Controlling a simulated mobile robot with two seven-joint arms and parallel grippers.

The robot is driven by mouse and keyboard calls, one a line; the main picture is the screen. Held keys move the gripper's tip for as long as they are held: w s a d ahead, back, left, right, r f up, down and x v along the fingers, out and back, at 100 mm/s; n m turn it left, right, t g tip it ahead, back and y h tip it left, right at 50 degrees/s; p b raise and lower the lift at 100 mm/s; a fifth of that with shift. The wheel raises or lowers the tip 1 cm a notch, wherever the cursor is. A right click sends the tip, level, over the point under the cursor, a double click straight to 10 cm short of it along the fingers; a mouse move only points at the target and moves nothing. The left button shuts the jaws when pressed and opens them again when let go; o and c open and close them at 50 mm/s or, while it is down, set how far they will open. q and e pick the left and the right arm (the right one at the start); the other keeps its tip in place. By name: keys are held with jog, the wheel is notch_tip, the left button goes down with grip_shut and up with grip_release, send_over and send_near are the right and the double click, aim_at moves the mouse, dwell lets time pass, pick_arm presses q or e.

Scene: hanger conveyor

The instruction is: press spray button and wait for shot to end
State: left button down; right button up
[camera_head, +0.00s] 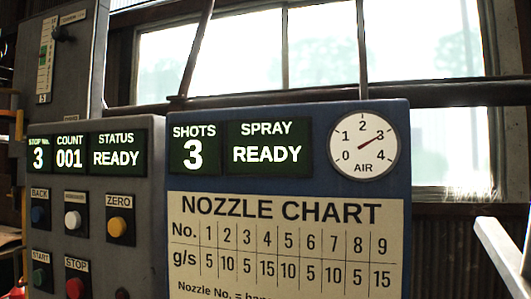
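The blue spray panel (385,190) fills the middle of the head view. Its SHOTS display (194,150) reads 3. Its SPRAY display (267,147) reads READY. The round AIR gauge (363,147) has its red needle close to 3. A nozzle chart (286,245) covers the panel below the displays, and its lower part is cut off. No button labelled spray shows in this view. Neither of my grippers is in view.
A grey control box (145,225) at left shows stop no. 3, count 001 and status READY. A slider scale (45,60) stands above; windows lie behind.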

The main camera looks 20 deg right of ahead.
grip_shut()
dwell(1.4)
